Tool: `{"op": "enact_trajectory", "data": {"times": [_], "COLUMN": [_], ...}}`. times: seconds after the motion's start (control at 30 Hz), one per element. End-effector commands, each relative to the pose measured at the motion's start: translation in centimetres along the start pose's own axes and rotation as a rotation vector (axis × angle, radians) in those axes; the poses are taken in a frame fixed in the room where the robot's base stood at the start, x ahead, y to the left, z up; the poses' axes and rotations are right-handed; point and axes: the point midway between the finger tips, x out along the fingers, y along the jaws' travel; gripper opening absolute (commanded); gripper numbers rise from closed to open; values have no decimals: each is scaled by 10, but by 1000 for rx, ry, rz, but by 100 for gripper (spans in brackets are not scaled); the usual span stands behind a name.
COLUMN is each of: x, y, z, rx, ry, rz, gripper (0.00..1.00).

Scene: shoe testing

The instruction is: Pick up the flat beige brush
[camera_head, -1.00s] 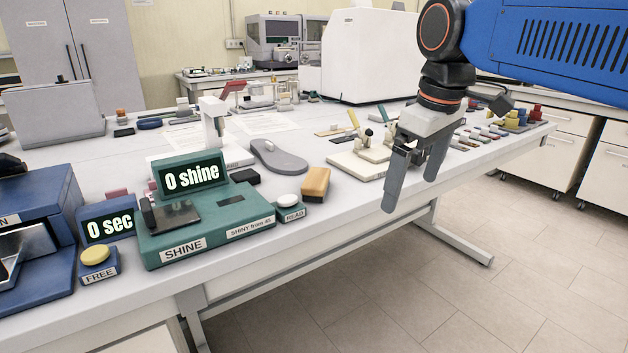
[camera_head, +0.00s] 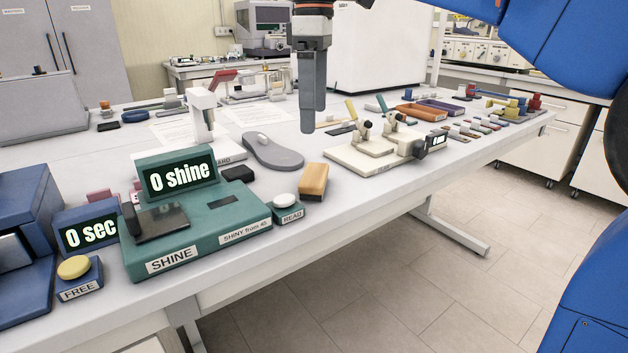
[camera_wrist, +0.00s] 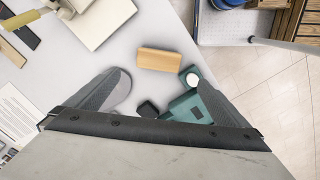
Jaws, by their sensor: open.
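A tan, flat block that looks like the beige brush (camera_head: 313,181) lies near the table's front edge, right of the READ button. It also shows in the wrist view (camera_wrist: 159,59), lying crosswise at upper middle. My gripper (camera_head: 313,118) is open and empty, pointing down, high above the table and seen nearly edge-on. In the wrist view my gripper's fingers (camera_wrist: 160,82) stand apart, with the brush beyond their tips and between their lines. The brush is fully in view and untouched.
The teal shine tester (camera_head: 195,235) and its READ button (camera_head: 287,208) stand just left of the brush. A grey insole (camera_head: 272,152) lies behind it. A cream-based device (camera_head: 375,152) stands to the right. The table edge is close in front.

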Motion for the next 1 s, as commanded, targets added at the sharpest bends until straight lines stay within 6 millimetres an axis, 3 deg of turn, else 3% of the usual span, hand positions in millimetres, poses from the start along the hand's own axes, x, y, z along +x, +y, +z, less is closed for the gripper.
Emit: {"op": "enact_trajectory", "data": {"times": [0.4,0.77,1.0], "x": [73,101,133], "y": [0,1,3], "z": [1,0,0], "rx": [2,2,2], "ry": [-1,0,-1], "rz": [-1,0,-1], "gripper": [100,100,100]}}
